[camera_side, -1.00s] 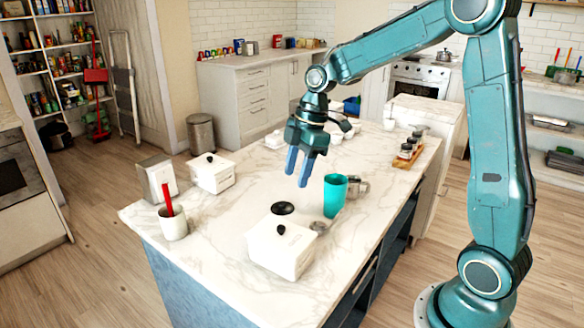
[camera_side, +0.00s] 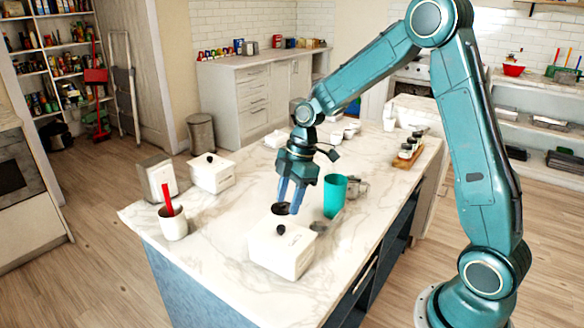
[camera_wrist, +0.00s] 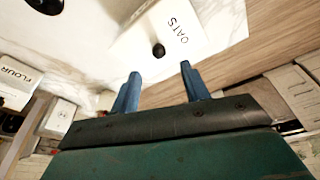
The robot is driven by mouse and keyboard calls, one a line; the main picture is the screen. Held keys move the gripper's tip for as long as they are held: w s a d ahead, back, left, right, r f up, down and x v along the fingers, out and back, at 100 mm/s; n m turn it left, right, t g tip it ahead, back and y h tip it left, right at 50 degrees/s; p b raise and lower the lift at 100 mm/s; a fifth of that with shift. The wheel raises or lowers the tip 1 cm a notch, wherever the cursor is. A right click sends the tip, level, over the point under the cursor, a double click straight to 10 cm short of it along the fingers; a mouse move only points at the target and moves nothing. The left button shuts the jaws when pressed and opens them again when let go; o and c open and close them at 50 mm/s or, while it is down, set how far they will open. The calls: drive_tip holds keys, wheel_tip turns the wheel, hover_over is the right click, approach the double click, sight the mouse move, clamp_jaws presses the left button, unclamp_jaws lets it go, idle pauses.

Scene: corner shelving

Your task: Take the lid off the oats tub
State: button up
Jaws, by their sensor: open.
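The oats tub is a white box with a lid and a round black knob. In the side view the white tub (camera_side: 281,252) nearest the front of the marble island appears to be it; its lettering is not visible there. In the wrist view the tub's "OATS" lettering (camera_wrist: 178,28) and black knob (camera_wrist: 158,50) show. The lid appears seated on the tub. My gripper (camera_side: 288,208) is open and empty, above and just behind the tub, fingers pointing down. In the wrist view my gripper (camera_wrist: 158,72) has its fingertips either side of the knob's line, apart from it.
A teal cup (camera_side: 335,195) stands close right of my gripper, with a metal item beside it. A dark round dish (camera_side: 280,208) lies behind the tub, partly hidden by my fingers. The flour tub (camera_wrist: 18,82), a dispenser (camera_side: 158,178) and a mug (camera_side: 173,225) stand left.

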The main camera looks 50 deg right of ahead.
sight(281, 227)
drive_tip(key=shift+x, duration=1.05)
drive_tip(key=shift+f, duration=0.1)
drive_tip(key=shift+x, duration=2.5)
drive_tip(key=shift+c, duration=0.3)
clamp_jaws()
